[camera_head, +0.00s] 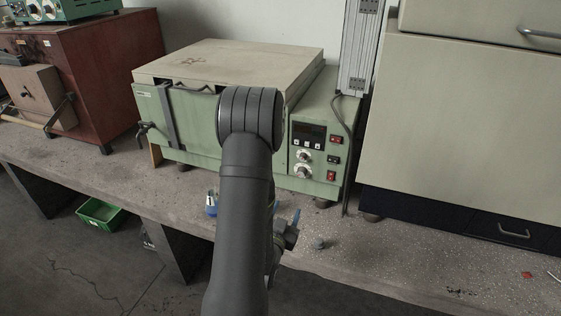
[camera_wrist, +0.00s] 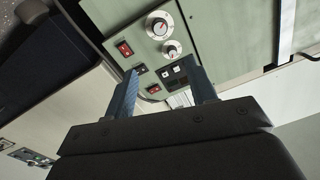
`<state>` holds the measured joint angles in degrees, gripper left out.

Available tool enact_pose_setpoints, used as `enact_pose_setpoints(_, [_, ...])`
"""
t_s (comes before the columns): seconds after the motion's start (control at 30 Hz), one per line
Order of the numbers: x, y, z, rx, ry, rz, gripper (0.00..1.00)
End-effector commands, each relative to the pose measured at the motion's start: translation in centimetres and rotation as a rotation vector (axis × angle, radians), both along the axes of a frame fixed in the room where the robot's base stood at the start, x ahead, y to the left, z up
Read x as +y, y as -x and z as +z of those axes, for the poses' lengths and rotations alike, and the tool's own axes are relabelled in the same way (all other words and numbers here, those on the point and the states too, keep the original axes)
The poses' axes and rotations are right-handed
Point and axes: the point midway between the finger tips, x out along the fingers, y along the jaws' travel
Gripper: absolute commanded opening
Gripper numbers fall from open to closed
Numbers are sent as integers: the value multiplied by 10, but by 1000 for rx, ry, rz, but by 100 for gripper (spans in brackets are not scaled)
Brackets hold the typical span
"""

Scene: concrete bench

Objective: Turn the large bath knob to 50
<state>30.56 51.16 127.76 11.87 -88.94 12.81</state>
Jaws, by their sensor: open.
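The green bath unit (camera_head: 309,120) stands on the bench, its control panel facing me. The large knob (camera_head: 302,171) is the lower of two dials in the head view. In the head view my arm hides most of the gripper.
Red switches (camera_head: 331,176) and a dark display (camera_head: 309,135) sit beside the knobs. A cable hangs right of the panel. A small grey round thing (camera_head: 319,243) lies on the bench (camera_head: 420,262). A beige cabinet (camera_head: 455,120) stands to the right.

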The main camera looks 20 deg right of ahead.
Motion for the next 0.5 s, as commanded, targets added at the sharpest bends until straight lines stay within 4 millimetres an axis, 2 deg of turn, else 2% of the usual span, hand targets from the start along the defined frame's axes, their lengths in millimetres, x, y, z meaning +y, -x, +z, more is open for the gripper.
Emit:
enact_pose_setpoints(0.17, [-18,-20,1,-2,4,-1,51])
enact_pose_setpoints(0.5, [-69,-75,0,0,4,0,51])
